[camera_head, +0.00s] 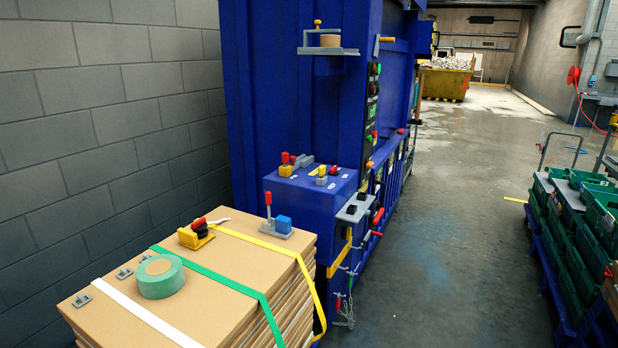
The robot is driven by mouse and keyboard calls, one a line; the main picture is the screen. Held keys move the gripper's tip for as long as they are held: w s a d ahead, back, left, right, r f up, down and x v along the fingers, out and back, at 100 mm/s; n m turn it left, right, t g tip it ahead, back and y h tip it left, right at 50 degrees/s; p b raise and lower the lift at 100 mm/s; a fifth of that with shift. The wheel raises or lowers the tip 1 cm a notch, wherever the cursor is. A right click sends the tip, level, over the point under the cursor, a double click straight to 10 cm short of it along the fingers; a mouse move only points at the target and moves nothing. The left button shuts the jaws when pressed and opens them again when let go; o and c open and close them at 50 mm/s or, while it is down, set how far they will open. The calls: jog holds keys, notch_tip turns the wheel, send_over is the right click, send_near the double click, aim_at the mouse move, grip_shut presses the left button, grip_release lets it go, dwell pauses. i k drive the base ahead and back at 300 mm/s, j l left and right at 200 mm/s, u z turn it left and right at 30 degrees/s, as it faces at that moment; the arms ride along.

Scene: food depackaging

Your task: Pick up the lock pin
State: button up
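I cannot tell for certain which piece is the lock pin. A thin chain (345,318) hangs at the lower right side of the blue machine, with small red-tipped pieces (338,302) close by. A red-handled lever with a blue block (282,224) stands upright on the cardboard stack. Red (286,163) and yellow (322,171) handled fittings sit on top of the blue box of the machine. My gripper is not in view, so its state and distance to these things do not show.
The cardboard stack (110,278) carries a green tape roll (161,276), a yellow tool (197,233) and straps. The blue machine (262,90) stands behind it. Green crates (575,235) line the right side. The grey floor (450,240) between is clear.

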aim_at(285, 156)
jog(key=i+l+u, duration=0.45)
jog(key=i+l, duration=0.3)
jog(key=k+l, duration=0.05)
jog(key=l, duration=0.05)
